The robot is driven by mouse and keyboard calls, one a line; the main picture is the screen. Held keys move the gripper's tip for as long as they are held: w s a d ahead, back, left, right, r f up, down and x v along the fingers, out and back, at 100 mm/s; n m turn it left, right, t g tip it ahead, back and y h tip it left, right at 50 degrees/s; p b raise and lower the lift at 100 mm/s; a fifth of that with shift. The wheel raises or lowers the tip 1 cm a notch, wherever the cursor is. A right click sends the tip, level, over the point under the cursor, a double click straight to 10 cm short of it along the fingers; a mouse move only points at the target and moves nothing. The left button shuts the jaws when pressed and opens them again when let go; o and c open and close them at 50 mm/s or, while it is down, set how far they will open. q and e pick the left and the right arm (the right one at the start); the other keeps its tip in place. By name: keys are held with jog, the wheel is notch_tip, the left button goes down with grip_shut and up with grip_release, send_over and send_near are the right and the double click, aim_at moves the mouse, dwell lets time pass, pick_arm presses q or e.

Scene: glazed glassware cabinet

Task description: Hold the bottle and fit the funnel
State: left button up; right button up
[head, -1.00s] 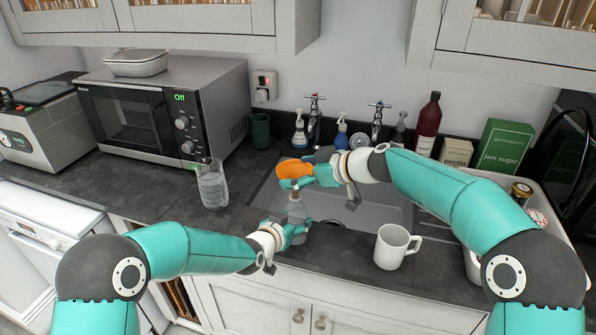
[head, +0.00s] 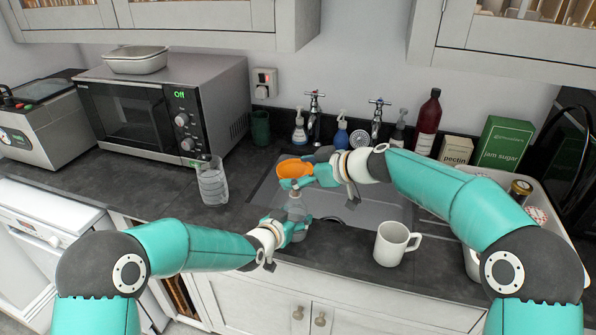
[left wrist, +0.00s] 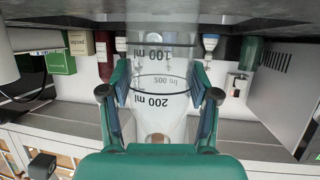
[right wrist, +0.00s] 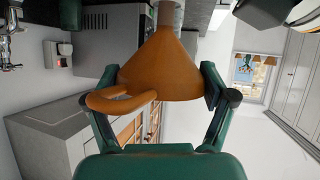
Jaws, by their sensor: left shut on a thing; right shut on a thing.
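A clear bottle (head: 296,207) with ml markings is held upright over the sink front by my left gripper (head: 292,230). The left wrist view shows the fingers (left wrist: 158,100) closed on both sides of the bottle (left wrist: 160,82). An orange funnel (head: 293,168) is in my right gripper (head: 304,182), directly above the bottle, wide mouth up. In the right wrist view the fingers (right wrist: 158,100) are at the funnel's rim and ring handle, and the funnel (right wrist: 160,65) narrows towards a brownish neck at the frame's edge. Whether the spout is inside the bottle's mouth I cannot tell.
A white mug (head: 393,245) stands on the counter front, right of the bottle. A clear measuring jug (head: 211,184) stands left of the sink (head: 345,205). A microwave (head: 160,110) is at back left. Taps and dispensers line the back; jam sugar (head: 505,146) is right.

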jog(key=o, duration=0.8)
jog(key=v, duration=1.2)
jog(key=shift+f, duration=0.15)
jog(key=shift+w, duration=0.1)
pick_arm(q)
jog(key=o, duration=1.2)
